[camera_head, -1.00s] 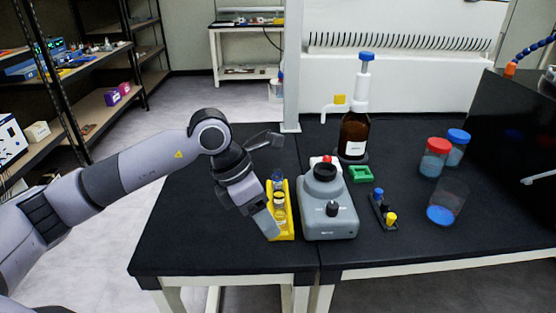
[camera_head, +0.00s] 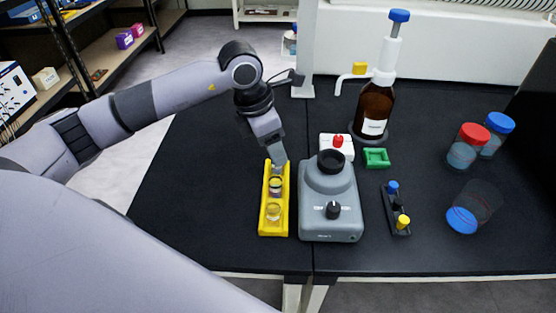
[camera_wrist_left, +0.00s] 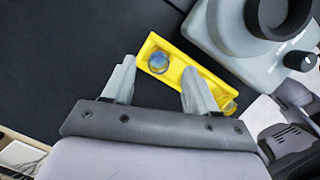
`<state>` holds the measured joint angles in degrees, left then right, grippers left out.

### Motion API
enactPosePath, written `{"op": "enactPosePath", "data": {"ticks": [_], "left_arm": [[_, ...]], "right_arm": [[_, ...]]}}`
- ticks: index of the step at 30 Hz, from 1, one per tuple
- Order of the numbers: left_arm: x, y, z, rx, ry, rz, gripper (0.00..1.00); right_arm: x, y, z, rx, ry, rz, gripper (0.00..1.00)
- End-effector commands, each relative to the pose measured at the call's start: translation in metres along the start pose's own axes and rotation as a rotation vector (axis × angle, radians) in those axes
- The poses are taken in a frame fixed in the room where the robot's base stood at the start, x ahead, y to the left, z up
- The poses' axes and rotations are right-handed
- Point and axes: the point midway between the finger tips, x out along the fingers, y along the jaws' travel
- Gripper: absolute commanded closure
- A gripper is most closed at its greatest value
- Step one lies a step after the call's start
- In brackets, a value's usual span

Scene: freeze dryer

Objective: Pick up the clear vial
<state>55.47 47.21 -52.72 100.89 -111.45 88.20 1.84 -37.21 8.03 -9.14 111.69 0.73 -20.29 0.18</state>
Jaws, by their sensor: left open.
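A yellow rack (camera_head: 264,222) stands on the black bench and holds small vials. A clear vial (camera_head: 273,211) is in its near half, and another vial with a dark band (camera_head: 275,186) is behind it. My left gripper (camera_head: 279,160) points down at the far end of the rack and partly covers it. In the left wrist view the gripper (camera_wrist_left: 158,66) is open and empty. A round, bluish-topped vial (camera_wrist_left: 159,62) in the rack (camera_wrist_left: 208,87) shows between its fingertips. A second, yellowish vial (camera_wrist_left: 230,107) is beyond the right finger. My right gripper is out of view.
A grey mixer (camera_head: 330,195) stands close to the rack's right. Beyond are a brown dispenser bottle (camera_head: 374,110), a green holder (camera_head: 376,158), a small dark rack (camera_head: 396,215) and capped containers (camera_head: 468,147). The bench left of the rack is clear.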

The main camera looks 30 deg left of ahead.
Motion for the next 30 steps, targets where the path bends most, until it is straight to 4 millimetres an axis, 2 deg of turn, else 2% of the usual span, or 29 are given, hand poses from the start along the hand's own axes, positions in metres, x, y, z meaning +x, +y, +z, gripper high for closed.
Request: {"op": "enactPosePath", "data": {"ticks": [3, 6, 15, 20, 21, 30], "left_arm": [[0.020, 0.000, -0.001, 0.000, 0.004, -0.004, 0.42], [0.031, 0.000, -0.001, -0.001, 0.001, -0.003, 0.42], [0.037, 0.001, -0.001, 0.001, 0.001, -0.001, 0.42], [0.037, 0.001, -0.001, 0.001, 0.001, -0.001, 0.94], [0.037, 0.001, -0.001, 0.001, 0.001, -0.001, 1.00], [0.035, 0.001, 0.000, 0.001, 0.000, 0.000, 1.00]], "right_arm": [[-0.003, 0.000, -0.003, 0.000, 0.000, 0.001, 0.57], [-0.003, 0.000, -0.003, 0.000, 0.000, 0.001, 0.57], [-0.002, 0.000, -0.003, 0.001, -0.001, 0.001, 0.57], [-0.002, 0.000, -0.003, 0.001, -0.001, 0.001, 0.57], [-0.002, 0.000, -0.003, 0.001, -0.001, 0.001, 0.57], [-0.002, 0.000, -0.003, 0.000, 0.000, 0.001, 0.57]]}}
